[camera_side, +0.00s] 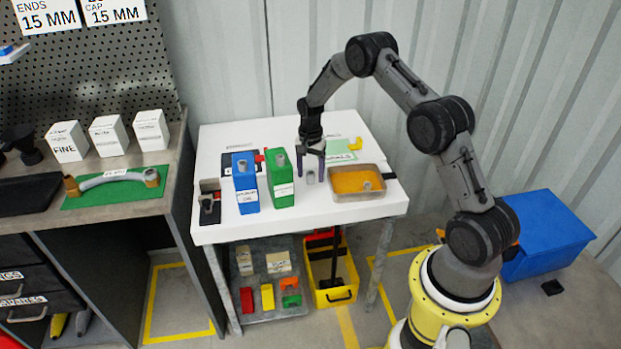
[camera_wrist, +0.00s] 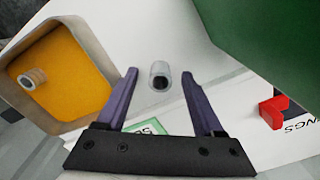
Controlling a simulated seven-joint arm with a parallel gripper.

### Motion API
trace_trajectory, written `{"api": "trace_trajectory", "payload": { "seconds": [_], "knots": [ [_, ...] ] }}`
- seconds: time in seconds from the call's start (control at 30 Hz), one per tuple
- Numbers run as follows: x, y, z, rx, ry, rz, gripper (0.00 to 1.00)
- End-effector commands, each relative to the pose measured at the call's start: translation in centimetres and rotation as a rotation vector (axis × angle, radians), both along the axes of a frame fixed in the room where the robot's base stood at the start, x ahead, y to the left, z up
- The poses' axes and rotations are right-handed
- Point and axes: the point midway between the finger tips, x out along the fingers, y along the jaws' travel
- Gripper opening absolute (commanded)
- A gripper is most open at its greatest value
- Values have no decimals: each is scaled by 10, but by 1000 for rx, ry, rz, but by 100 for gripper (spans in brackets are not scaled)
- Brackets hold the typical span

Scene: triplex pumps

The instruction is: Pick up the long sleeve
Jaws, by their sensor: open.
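A grey metal sleeve (camera_side: 310,177) stands upright on the white table, between the green block and the orange-floored tray. In the wrist view the sleeve (camera_wrist: 159,75) shows its open bore and lies between and just beyond my fingertips. My gripper (camera_side: 311,170) is open above the table, with its two dark purple fingers pointing down on either side of the sleeve. It also shows in the wrist view (camera_wrist: 159,73), with nothing between the pads in contact. Another short grey sleeve (camera_wrist: 33,78) lies in the tray. I cannot tell their lengths apart.
The tray (camera_side: 335,198) with an orange floor is right of my gripper. The tall green block (camera_side: 281,188) and blue block (camera_side: 246,190) stand close on the left. A green sheet (camera_side: 339,150) and yellow piece (camera_side: 356,143) lie behind. A red piece (camera_wrist: 272,111) is nearby.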

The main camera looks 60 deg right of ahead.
Motion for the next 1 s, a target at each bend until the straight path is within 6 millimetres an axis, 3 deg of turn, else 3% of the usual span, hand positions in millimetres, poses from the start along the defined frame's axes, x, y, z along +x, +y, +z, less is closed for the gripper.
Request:
{"api": "trace_trajectory", "payload": {
  "seconds": [0.33, 0.73, 1.0],
  "knots": [
    [0, 0, -10, -1, -1, 0, 69],
    [0, 0, -9, -1, -1, 0, 0],
    [1, 0, -9, -1, -2, 0, 0]
  ]
}}
